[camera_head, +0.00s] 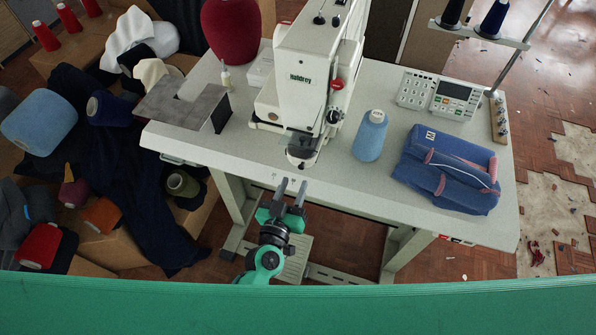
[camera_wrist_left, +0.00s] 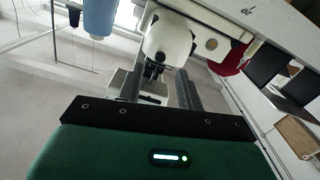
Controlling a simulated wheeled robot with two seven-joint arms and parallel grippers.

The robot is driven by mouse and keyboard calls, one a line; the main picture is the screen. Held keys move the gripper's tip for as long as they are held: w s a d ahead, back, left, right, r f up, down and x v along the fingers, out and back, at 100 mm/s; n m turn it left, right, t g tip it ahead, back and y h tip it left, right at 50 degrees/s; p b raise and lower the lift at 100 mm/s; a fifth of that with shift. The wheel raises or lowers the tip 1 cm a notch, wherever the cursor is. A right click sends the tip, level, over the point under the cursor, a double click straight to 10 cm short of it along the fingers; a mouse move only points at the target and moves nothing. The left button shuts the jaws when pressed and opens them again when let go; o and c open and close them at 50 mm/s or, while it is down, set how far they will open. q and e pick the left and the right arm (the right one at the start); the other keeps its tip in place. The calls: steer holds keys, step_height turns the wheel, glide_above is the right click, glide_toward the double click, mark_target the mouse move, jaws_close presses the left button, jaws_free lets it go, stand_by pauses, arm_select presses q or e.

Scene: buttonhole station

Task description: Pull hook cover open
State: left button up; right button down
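The white sewing machine (camera_head: 302,85) stands on the table, its needle and presser area (camera_head: 303,152) near the front edge. In the left wrist view the white machine head (camera_wrist_left: 168,38) is above a pale lower part (camera_wrist_left: 152,88) that shows between my fingers. I cannot clearly make out the hook cover or whether it is open. My right gripper is not in view.
On the white table (camera_head: 345,177) are a light blue thread cone (camera_head: 370,136), folded blue denim (camera_head: 447,170), a control panel (camera_head: 440,95) and a grey plate (camera_head: 180,103). Boxes with cloth and cones crowd the left. The table's front middle is clear.

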mark_target(300, 169)
arm_select(q)
steer(key=shift+x, duration=2.3)
jaws_close()
